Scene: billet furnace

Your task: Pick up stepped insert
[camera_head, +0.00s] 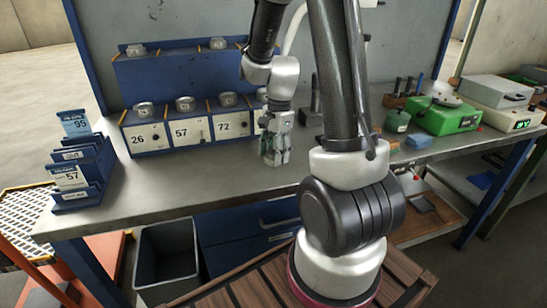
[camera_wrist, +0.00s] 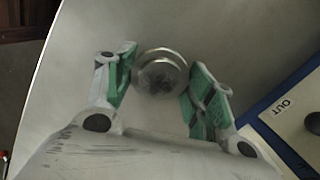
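The stepped insert (camera_wrist: 160,74) is a round, shiny metal piece with a raised ring. In the wrist view it sits over the grey bench top, between the two green-padded fingers of my gripper (camera_wrist: 162,64). The fingers are apart, with a small gap seeming to show at its sides; contact cannot be told for sure. In the head view my gripper (camera_head: 273,152) points down low over the bench, in front of the numbered blue rack. The insert cannot be made out there, hidden by the gripper.
The blue rack (camera_head: 165,140) bears labels 26, 57 and 72, with round metal pieces on top. A panel marked OUT (camera_wrist: 288,104) is close to my right finger in the wrist view. A card holder (camera_head: 85,185) stands left, a green case (camera_head: 445,117) right. Bench (camera_head: 200,185) front is clear.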

